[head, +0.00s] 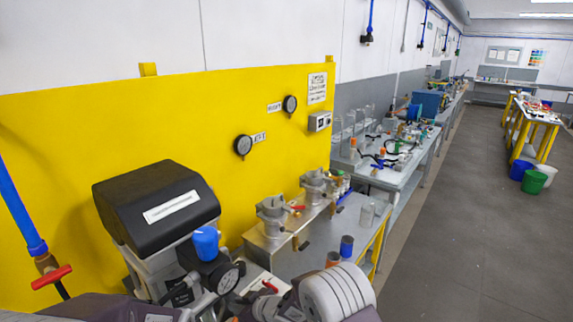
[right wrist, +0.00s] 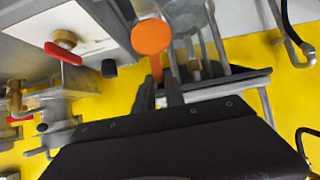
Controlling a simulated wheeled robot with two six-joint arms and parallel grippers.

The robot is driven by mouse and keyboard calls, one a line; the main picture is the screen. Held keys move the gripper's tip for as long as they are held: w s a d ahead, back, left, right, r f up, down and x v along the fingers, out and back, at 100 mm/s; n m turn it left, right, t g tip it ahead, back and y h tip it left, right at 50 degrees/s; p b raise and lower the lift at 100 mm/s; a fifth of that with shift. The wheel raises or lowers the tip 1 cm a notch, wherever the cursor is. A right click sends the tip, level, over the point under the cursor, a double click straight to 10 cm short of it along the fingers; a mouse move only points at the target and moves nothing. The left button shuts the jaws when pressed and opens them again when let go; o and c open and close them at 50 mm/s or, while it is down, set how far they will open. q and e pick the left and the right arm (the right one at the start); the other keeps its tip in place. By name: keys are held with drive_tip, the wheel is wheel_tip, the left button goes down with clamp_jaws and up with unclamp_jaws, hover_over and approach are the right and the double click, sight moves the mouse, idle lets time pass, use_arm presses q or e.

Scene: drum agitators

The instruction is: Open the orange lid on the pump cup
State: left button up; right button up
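In the right wrist view, the round orange lid (right wrist: 151,36) faces the camera, with a narrow orange strip below it. My right gripper (right wrist: 160,84) points toward it, its two dark fingers a little apart. The lid appears just beyond the fingertips; whether they touch is unclear. The cup under the lid is mostly hidden. In the head view I cannot pick out the right fingertips among the clutter at the bottom. A small orange cylinder (head: 333,259) shows there, but I cannot tell if it is the lid. My left gripper is not seen.
A metal bench with two valve-fitted vessels (head: 272,215) runs along the yellow wall panel (head: 60,130). A black-topped machine (head: 155,200), a blue cap (head: 206,243) and a pressure gauge (head: 228,278) crowd the near left.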

drive_tip(key=shift+w+a, duration=0.2)
drive_tip(key=shift+a, duration=0.1)
drive_tip(key=w+a, duration=0.2)
drive_tip(key=shift+a+f, duration=0.3)
drive_tip(key=shift+f, duration=0.1)
drive_tip(key=o, duration=1.6)
drive_tip(key=shift+c, duration=0.2)
drive_tip(key=shift+d, duration=0.1)
drive_tip(key=p+v, duration=0.3)
drive_tip(key=v, duration=0.4)
